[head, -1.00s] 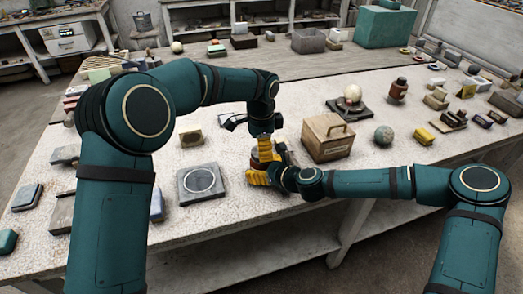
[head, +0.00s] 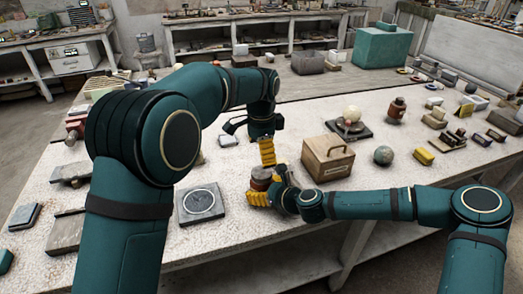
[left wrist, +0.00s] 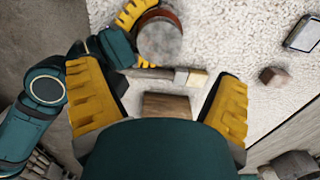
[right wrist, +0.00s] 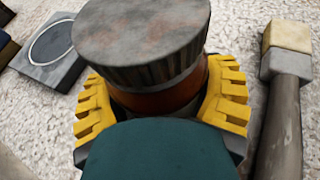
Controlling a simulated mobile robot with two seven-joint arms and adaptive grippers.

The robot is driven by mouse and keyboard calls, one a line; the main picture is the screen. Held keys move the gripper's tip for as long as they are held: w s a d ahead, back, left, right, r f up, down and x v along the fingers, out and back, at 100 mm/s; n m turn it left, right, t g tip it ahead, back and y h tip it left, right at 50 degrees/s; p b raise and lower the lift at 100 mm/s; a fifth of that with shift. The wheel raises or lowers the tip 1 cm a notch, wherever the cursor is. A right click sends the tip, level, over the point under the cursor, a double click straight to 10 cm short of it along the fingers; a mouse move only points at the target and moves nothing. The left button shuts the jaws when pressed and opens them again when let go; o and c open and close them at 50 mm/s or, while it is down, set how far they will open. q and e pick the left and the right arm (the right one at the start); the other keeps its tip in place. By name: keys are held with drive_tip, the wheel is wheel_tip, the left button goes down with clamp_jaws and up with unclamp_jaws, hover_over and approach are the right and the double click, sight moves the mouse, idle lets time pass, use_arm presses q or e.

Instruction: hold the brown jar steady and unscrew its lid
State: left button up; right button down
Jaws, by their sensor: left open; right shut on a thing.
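The brown jar (right wrist: 165,101) stands on the pale table with its round, mottled grey lid (right wrist: 140,35) on top. It also shows in the head view (head: 261,183), near the table's front edge. My right gripper (right wrist: 160,100) is shut around the jar's brown body, one yellow finger on each side. My left gripper (head: 267,152) is above and behind the jar in the head view, apart from the lid. In the left wrist view, my left gripper (left wrist: 160,85) is open and empty, and the lid (left wrist: 162,42) lies beyond its fingers. I cannot tell whether the lid is loose.
A wooden box with a handle (head: 327,160) stands right of the jar. A grey slab with a ring mark (head: 201,203) lies to the left. A tool with a pale end (right wrist: 285,110) lies beside the jar. A grey-green sphere (head: 383,155) sits farther right.

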sight(262, 172)
use_arm(q)
wheel_tip(262, 172, down, 8)
drive_tip(key=shift+r, duration=0.2)
idle(0.3)
drive_tip(key=c, duration=1.3)
drive_tip(key=o, duration=1.3)
drive_tip(key=shift+c, duration=0.2)
drive_tip(key=shift+r, duration=0.15)
drive_tip(key=shift+o, duration=0.2)
drive_tip(key=shift+r, duration=3.75)
drive_tip(key=shift+f, duration=3.85)
